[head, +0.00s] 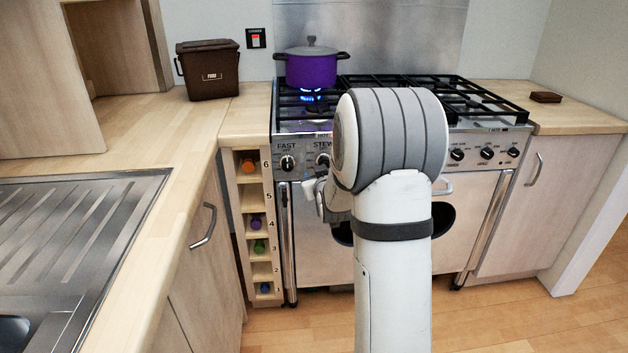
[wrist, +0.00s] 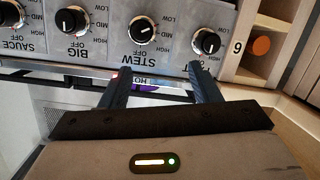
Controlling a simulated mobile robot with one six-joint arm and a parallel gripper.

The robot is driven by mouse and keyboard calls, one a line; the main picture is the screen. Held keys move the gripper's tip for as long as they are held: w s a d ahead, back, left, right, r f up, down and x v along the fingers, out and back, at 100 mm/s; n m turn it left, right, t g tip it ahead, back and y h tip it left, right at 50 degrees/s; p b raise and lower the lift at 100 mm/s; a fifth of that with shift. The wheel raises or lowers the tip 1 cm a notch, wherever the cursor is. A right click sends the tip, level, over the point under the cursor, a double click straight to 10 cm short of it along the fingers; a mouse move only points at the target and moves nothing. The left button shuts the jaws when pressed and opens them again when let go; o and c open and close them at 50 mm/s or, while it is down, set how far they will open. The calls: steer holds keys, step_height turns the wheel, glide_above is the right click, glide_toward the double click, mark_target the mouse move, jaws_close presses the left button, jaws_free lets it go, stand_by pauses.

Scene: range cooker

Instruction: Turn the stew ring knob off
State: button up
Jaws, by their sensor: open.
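The stew ring knob (wrist: 141,28) is a black round knob on the steel control panel, above its STEW label in the wrist view. It also shows in the head view (head: 322,159), partly hidden by my arm. Its pointer is too small to read surely. My gripper (wrist: 160,70) is open and empty, its two dark fingers apart. In the wrist view the fingertips lie just below the panel's lettering, and the knob sits beyond them, nearer the left finger. The fingers do not hold it. The head view mostly hides the gripper behind my arm.
The fast knob (wrist: 207,41) is close to the right fingertip; the big knob (wrist: 72,19) is to the left. A purple pot (head: 311,70) stands over a blue flame (head: 311,97). A bottle rack (head: 241,210) borders the cooker's left side.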

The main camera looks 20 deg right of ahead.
mark_target(324, 162)
steer(key=shift+w+d+f+t+h+b, duration=0.3)
steer(key=shift+w+d+f, duration=0.5)
steer(key=shift+w, duration=0.85)
steer(key=shift+w+d+f+t+h+b, duration=0.1)
steer(key=shift+w+d+f+t+b, duration=0.35)
steer(key=shift+w+d, duration=0.9)
steer(key=shift+w+d+f+t+h+b, duration=0.3)
steer(key=shift+w+d+f, duration=0.35)
steer(key=shift+w, duration=1.25)
steer(key=shift+c, duration=0.6)
